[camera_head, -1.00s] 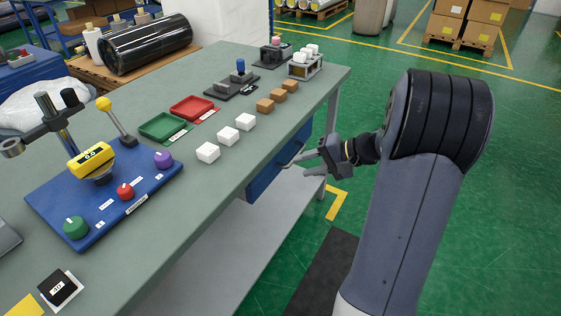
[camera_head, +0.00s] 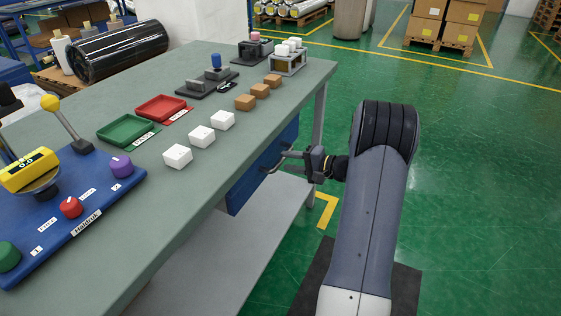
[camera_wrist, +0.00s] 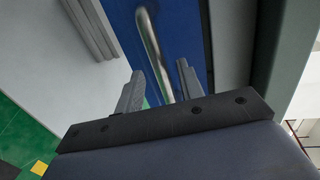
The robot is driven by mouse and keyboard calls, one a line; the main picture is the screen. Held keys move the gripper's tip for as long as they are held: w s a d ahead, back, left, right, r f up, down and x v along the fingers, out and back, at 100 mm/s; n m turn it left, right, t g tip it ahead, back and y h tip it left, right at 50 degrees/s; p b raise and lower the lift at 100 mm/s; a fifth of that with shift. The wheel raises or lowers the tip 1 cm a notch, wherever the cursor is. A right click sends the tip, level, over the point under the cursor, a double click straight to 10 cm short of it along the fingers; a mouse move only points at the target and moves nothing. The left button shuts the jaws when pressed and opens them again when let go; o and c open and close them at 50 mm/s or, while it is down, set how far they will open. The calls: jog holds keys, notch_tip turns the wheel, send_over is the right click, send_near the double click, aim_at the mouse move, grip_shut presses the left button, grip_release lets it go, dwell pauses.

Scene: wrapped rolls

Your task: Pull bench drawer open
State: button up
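The blue bench drawer (camera_head: 240,187) sits under the bench top on its right side and looks flush with the bench. Its metal bar handle (camera_wrist: 153,45) stands out from the blue front in the wrist view. My gripper (camera_head: 285,161) is at the drawer front. In the wrist view my gripper (camera_wrist: 158,90) has its two grey fingers apart, one on each side of the handle's near end. The fingers do not appear pressed on the bar. In the head view, the fingers hide most of the handle.
The grey-green bench top (camera_head: 150,235) overhangs the drawer, with white blocks (camera_head: 201,136), brown blocks (camera_head: 260,91) and trays (camera_head: 160,108) on it. A lower shelf (camera_head: 215,255) and a bench leg (camera_head: 319,130) are near my arm. Green floor to the right is clear.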

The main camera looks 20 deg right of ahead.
aim_at(281, 158)
jog(key=shift+x, duration=1.8)
jog(key=shift+c, duration=0.6)
grip_shut()
